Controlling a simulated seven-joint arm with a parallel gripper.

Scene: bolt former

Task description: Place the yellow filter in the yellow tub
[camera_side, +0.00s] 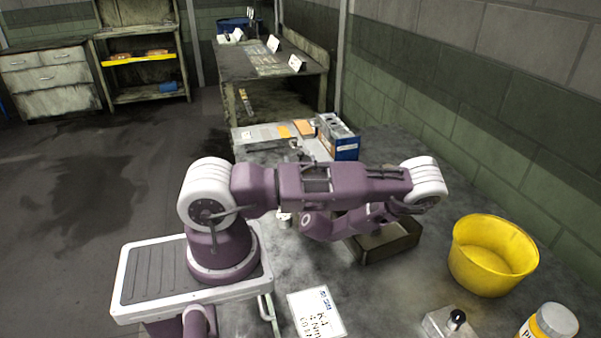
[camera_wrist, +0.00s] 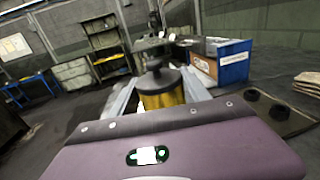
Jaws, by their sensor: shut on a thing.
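The yellow filter (camera_wrist: 162,95) has a dark cap with a knob on top and shows upright in the wrist view. My gripper (camera_wrist: 160,92) is shut on it, with a pale finger on each side. The filter's lower part is hidden behind my purple wrist housing. The yellow tub (camera_side: 493,262) is round and open, on the table at the right of the side view. My gripper is away from the tub, to its left; my arm hides most of the gripper and the filter in the side view. The tub is not seen in the wrist view.
An open brown tray (camera_side: 388,243) lies under my arm, left of the tub. A blue box (camera_side: 338,140) stands behind my arm, also in the wrist view (camera_wrist: 235,65). A yellow-labelled jar (camera_side: 552,324), black-knobbed device (camera_side: 450,323) and printed sheet (camera_side: 316,312) lie in front.

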